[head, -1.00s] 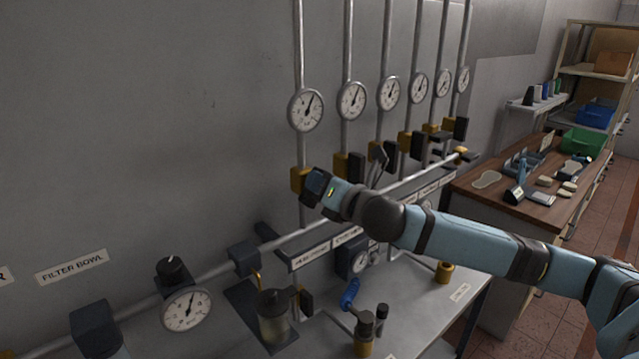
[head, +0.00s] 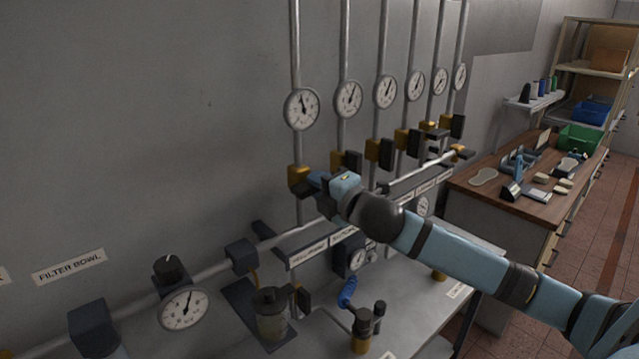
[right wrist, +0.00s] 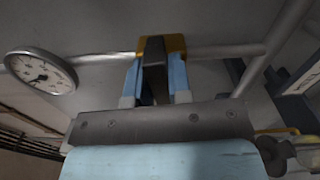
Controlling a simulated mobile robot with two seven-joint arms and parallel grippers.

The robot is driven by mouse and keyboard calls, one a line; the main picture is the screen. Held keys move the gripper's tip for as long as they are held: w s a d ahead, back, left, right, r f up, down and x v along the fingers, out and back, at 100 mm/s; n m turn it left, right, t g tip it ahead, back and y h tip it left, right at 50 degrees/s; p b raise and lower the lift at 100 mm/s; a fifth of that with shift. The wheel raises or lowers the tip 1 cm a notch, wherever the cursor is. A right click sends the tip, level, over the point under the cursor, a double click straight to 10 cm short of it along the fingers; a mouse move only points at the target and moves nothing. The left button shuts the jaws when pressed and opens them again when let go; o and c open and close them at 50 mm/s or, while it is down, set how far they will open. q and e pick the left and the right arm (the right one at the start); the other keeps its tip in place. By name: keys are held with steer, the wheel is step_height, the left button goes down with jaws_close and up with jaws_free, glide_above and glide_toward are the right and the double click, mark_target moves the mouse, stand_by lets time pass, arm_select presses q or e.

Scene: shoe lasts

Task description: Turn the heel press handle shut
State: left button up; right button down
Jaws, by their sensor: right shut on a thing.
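The leftmost valve has a yellow body (head: 298,175) on its vertical pipe, above a label (head: 308,252) that seems to read heel press. Its dark handle (right wrist: 154,62) lies between the two light-blue fingers of my right gripper (head: 316,183) in the right wrist view. That gripper (right wrist: 155,82) is shut on the handle. In the head view my gripper and wrist hide most of the handle, and its exact angle is hard to tell. The gauge (head: 301,109) above this valve has its needle near upright. My left gripper is not in view.
More valves with dark handles (head: 386,154) stand close by on parallel pipes to the right. A horizontal pipe (head: 215,262) runs below. A filter bowl (head: 271,318) and a blue-handled fitting (head: 347,292) stand on the bench beneath.

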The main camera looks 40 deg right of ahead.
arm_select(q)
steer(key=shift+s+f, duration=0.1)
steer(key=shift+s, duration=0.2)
arm_select(e)
steer(key=shift+m, duration=0.5)
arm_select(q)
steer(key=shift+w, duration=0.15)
arm_select(e)
steer(key=c, duration=1.1)
jaws_free()
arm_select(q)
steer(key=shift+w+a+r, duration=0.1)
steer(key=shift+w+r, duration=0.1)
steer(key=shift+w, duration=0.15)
arm_select(e)
steer(key=shift+o, duration=0.3)
steer(key=shift+w, duration=0.15)
